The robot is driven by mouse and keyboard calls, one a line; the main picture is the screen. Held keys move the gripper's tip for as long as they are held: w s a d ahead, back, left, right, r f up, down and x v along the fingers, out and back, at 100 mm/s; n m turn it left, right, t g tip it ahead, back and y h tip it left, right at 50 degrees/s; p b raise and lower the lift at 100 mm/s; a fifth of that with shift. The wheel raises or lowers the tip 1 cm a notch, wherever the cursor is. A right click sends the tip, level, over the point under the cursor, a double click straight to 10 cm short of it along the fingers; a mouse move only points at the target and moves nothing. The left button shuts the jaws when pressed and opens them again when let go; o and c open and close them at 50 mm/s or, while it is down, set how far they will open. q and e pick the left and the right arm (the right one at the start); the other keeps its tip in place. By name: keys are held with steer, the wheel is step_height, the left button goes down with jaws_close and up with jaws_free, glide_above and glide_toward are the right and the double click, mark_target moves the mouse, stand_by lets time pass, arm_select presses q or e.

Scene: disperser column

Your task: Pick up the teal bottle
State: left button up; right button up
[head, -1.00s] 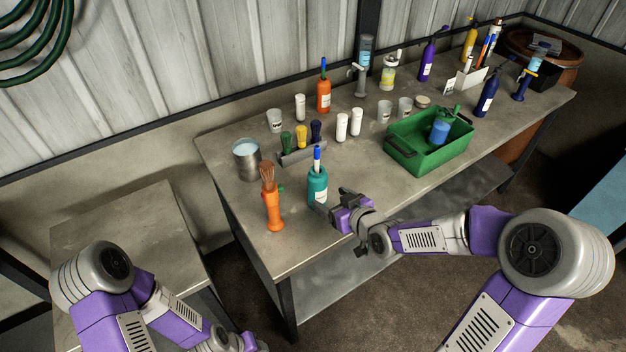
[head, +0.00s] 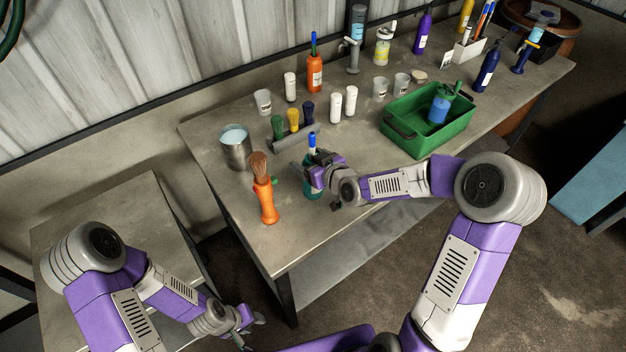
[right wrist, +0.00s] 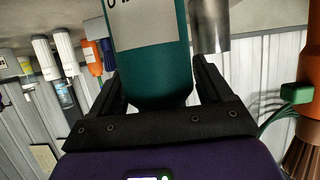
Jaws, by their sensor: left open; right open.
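The teal bottle (head: 311,188) with a blue top stands upright near the front edge of the table, partly hidden by my right gripper (head: 318,180). In the right wrist view the teal bottle (right wrist: 150,75), with a pale label, lies between the two dark fingers of my right gripper (right wrist: 160,90). The fingers are open, one on each side of the bottle. My left gripper (head: 248,328) is open and empty, low at the left, away from the bottle.
A metal can (head: 236,152), a grey holder with small bottles (head: 297,137) and white bottles (head: 343,104) stand behind. A green bin (head: 425,143) is to the right.

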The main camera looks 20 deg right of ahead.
steer(key=shift+w, duration=0.1)
steer(key=shift+c, duration=0.3)
steer(key=c, duration=1.4)
